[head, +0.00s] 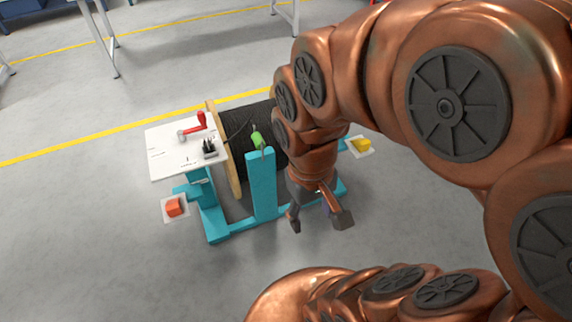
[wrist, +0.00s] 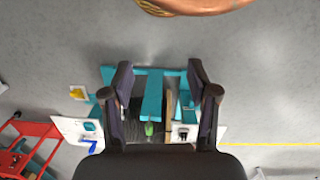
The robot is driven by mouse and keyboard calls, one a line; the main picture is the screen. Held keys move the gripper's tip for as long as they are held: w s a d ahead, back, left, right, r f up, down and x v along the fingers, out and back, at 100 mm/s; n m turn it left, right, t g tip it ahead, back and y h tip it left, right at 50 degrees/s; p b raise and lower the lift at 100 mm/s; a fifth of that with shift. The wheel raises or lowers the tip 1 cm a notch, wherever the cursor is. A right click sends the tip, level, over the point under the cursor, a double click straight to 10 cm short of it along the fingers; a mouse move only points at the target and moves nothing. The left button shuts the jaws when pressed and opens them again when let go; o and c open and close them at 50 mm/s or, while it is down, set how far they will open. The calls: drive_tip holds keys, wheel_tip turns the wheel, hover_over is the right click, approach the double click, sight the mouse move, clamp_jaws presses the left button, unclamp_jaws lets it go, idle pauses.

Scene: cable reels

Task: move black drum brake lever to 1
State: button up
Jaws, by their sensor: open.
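The black drum (head: 237,125) lies between a wooden flange (head: 232,165) and my arm, on a teal stand (head: 263,190). It also shows in the wrist view (wrist: 133,122). A green-handled lever (head: 257,139) stands at the top of the teal front post; its green end shows in the wrist view (wrist: 150,129). A red crank-shaped handle (head: 194,125) sits on a white panel (head: 168,160) left of the drum. Which is the brake lever is unclear, and the number marks are unreadable. My gripper (head: 318,221) is open and empty, in front of the stand's right part, apart from both handles.
A small black block (head: 209,148) sits on the white panel. An orange block (head: 174,207) and a yellow block (head: 360,145) rest on pale pads beside the stand. A red frame (wrist: 25,145) shows at left in the wrist view.

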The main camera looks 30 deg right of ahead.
drive_tip(key=w+d+f+n+t+h+b, duration=0.1)
drive_tip(key=w+d+f+t+b, duration=0.45)
drive_tip(key=w+d+f, duration=0.85)
drive_tip(key=w+d+f+t+h+b, duration=0.25)
drive_tip(key=w+d+f+b, duration=0.7)
drive_tip(key=w, duration=0.85)
drive_tip(key=w+d+f+n+t+y+b, duration=0.1)
drive_tip(key=w+d+f+t+b, duration=0.15)
drive_tip(key=f, duration=0.35)
drive_tip(key=w+d+f+t+y+b, duration=0.2)
drive_tip(key=w+f+b, duration=0.15)
drive_tip(key=f, duration=0.35)
wheel_tip(320, 180, down, 12)
drive_tip(key=s+t+y+b, duration=0.2)
drive_tip(key=t+y+b, duration=0.2)
drive_tip(key=t+b, duration=0.3)
drive_tip(key=shift+g, duration=0.35)
drive_tip(key=shift+w+a+r+b, duration=0.15)
drive_tip(key=shift+w+b, duration=0.25)
drive_tip(key=shift+w, duration=0.85)
drive_tip(key=shift+w+a+b, duration=0.2)
drive_tip(key=shift+w+b, duration=0.15)
drive_tip(key=shift+w, duration=0.95)
drive_tip(key=shift+w+a+r+b, duration=0.15)
drive_tip(key=shift+w+b, duration=0.25)
drive_tip(key=shift+w, duration=0.85)
drive_tip(key=shift+f, duration=0.1)
drive_tip(key=shift+c, duration=0.2)
clamp_jaws()
